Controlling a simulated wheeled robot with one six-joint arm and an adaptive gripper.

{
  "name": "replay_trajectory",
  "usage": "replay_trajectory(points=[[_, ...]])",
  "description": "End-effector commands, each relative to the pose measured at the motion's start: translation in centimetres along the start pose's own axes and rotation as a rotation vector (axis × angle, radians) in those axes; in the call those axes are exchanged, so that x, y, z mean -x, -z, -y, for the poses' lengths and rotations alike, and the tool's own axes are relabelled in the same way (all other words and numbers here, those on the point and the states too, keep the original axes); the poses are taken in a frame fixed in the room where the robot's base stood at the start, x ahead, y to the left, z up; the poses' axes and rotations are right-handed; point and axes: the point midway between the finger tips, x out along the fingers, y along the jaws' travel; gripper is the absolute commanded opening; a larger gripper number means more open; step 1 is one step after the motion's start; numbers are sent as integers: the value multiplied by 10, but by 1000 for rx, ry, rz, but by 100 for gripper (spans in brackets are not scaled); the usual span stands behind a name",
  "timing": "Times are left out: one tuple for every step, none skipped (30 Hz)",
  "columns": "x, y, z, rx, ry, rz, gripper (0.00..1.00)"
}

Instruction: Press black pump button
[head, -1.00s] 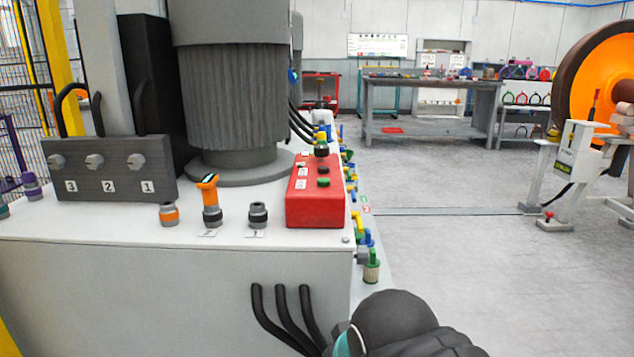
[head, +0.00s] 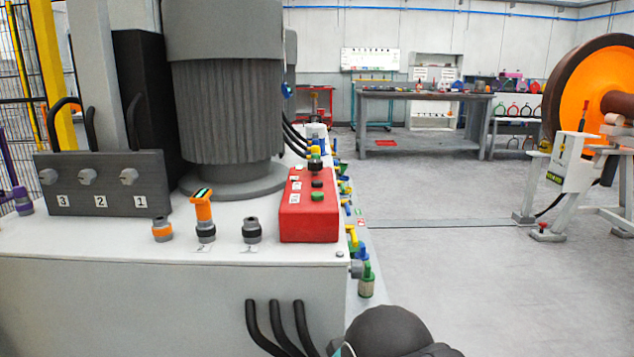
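The red control box (head: 308,225) sits on the right end of the white pump cabinet top. On its top face are a black button (head: 317,184) and, just nearer to me, a green button (head: 317,196), with small white labels to their left. A black and yellow knob or fitting (head: 315,158) stands at the far end of the box. My gripper is not clearly in view. A dark rounded part of my arm (head: 390,332) shows at the bottom edge, below and to the right of the red box, not touching it.
A large grey motor (head: 228,110) stands behind and left of the box. Orange and black fittings (head: 203,215) stand on the cabinet top in front of it. Black hoses (head: 278,325) leave the cabinet front. Several coloured connectors line its right side. The floor (head: 450,270) to the right is open.

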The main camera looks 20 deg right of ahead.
Motion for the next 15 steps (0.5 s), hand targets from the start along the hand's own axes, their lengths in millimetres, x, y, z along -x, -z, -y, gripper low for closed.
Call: replay_trajectory(points=[[0,0,0,0,0,0,100],[0,0,0,0,0,0,98],[0,0,0,0,0,0,88],[0,0,0,0,0,0,80],[0,0,0,0,0,0,72],[0,0,0,0,0,0,62],[0,0,0,0,0,0,55],[0,0,0,0,0,0,48],[0,0,0,0,0,0,38],[0,0,0,0,0,0,30],[0,0,0,0,0,0,22],[0,0,0,0,0,0,12],[0,0,0,0,0,0,5],[0,0,0,0,0,0,0],[0,0,0,0,0,0,0]])
